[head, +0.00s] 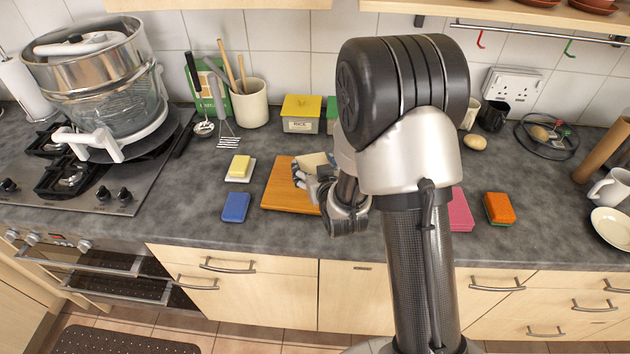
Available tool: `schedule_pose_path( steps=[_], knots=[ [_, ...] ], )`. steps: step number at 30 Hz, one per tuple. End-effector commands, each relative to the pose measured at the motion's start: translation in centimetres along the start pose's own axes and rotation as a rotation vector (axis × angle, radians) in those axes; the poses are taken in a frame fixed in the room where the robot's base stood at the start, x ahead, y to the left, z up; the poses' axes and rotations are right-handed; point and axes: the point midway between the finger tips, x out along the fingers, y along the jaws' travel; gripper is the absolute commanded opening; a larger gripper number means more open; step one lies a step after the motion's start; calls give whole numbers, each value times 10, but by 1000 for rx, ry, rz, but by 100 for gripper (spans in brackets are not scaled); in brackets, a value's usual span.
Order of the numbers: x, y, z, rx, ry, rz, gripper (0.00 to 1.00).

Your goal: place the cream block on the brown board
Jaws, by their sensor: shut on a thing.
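The brown board (282,192) lies flat on the grey counter, left of my arm. My arm hides its right part. My gripper (305,176) is over the board's back right part and is shut on the cream block (314,160). The block is partly hidden by the fingers and the arm. From this one view I cannot tell whether the block touches the board or is held just above it.
A blue sponge (236,207) and a yellow block on a white dish (240,167) lie left of the board. Pink (460,211) and orange (499,209) sponges lie right of my arm. A rice box (301,114) and utensil pot (250,104) stand behind.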

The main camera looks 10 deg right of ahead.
Motion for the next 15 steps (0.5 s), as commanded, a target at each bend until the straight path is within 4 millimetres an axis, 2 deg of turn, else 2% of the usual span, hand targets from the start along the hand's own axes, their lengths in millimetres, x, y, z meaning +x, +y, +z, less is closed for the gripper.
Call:
schedule_pose_path(
  steps=[7, 15],
  knots=[
    [14, 0, 34, 0, -2, 0, 40],
    [15, 0, 36, 0, 1, 0, 40]
  ],
)
